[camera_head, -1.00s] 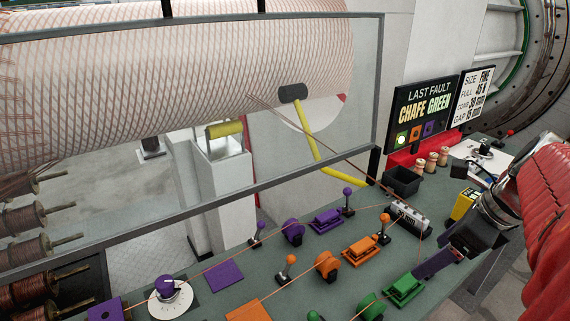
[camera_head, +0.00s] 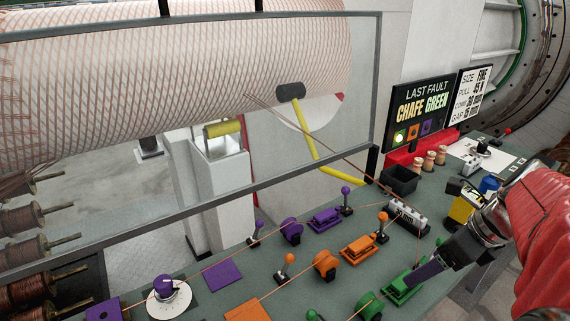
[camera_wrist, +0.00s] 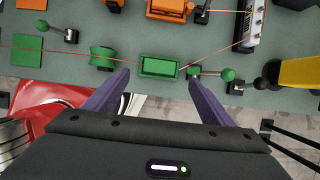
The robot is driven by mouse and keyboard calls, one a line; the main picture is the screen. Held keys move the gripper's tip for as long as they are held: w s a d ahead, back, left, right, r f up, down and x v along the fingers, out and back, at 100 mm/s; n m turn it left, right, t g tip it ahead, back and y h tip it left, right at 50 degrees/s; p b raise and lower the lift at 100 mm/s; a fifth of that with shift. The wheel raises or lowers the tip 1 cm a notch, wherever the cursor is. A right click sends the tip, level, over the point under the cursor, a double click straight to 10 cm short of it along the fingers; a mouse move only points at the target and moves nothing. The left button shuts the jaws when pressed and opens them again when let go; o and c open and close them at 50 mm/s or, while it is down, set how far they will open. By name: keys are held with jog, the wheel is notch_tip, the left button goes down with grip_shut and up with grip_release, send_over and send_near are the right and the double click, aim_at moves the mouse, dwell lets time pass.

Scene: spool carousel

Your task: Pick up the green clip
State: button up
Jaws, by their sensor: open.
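The green clip (camera_head: 403,286) is a small green block on the grey-green bench at the lower right of the head view. In the wrist view the green clip (camera_wrist: 159,66) lies centred between and just beyond the fingertips, with a thin copper strand running by it. My gripper (camera_wrist: 158,76) is open, its two purple fingers spread to either side of the clip and holding nothing. In the head view my gripper (camera_head: 422,274) is close to the clip and partly overlaps it. I cannot tell whether they touch.
A green roller (camera_wrist: 102,57) is left of the clip, and a green-knobbed lever (camera_wrist: 228,74) is close by on the right. Orange clip (camera_head: 358,249) and purple clip (camera_head: 325,220) stand farther back. A yellow block (camera_head: 461,208) is near my wrist. A black bin (camera_head: 399,180) stands behind.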

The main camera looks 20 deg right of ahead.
aim_at(403, 284)
jog(key=shift+x, duration=1.7)
jog(key=shift+f, duration=0.15)
jog(key=shift+x, duration=2.45)
jog(key=shift+c, duration=0.7)
jog(key=c, duration=1)
